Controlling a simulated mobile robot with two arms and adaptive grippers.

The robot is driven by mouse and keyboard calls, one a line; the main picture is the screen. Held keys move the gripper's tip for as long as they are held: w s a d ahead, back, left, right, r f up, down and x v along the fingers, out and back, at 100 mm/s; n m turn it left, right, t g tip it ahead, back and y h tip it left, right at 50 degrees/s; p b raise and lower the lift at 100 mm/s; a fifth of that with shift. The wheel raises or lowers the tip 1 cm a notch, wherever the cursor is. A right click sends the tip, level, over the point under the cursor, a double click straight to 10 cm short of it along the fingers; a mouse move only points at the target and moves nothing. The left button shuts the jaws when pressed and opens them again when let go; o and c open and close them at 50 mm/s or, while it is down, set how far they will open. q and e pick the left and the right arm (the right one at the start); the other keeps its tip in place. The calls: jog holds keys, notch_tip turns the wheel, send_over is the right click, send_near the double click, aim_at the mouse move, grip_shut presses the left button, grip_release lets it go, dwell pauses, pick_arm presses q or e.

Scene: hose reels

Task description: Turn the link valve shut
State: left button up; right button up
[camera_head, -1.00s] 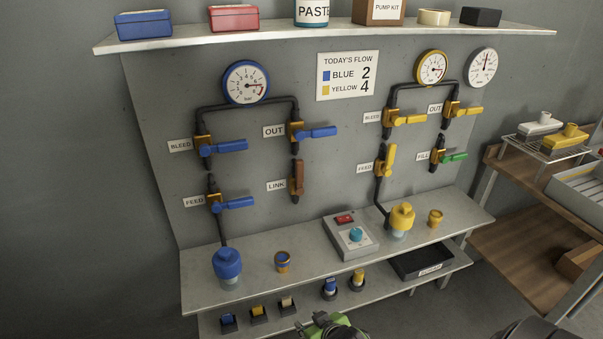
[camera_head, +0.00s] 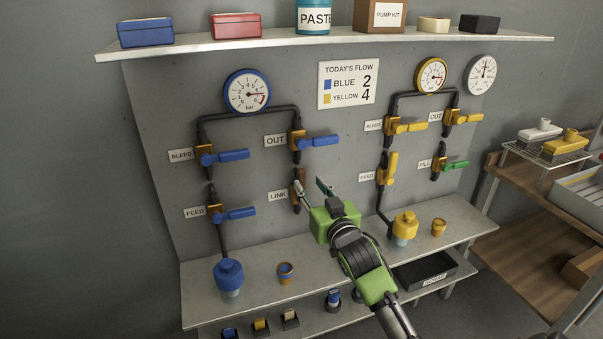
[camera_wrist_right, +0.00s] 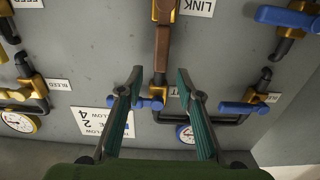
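The link valve has a brown lever (camera_head: 300,175) standing upright, in line with its pipe, beside the LINK label (camera_head: 278,196). My right gripper (camera_head: 311,186) is in front of it and hides part of the valve. In the right wrist view, which is upside down, the brown lever (camera_wrist_right: 162,45) runs from its brass body (camera_wrist_right: 164,10) down to between the two fingertips. The right gripper (camera_wrist_right: 160,75) is open, with a gap to the lever on each side. I cannot tell how deep the lever reaches between the fingers. My left gripper is not in view.
The blue OUT valve (camera_head: 318,141) sits just above the link valve. Blue BLEED (camera_head: 232,155) and FEED (camera_head: 236,213) valves are to the left. Yellow valves (camera_head: 391,168) are to the right. A bench (camera_head: 255,290) with cups and a shelf (camera_head: 270,45) bound the panel.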

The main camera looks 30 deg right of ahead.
aim_at(303, 176)
jog(key=x, duration=0.7)
jog(key=shift+a+p, duration=0.1)
jog(key=shift+p, duration=0.2)
grip_shut()
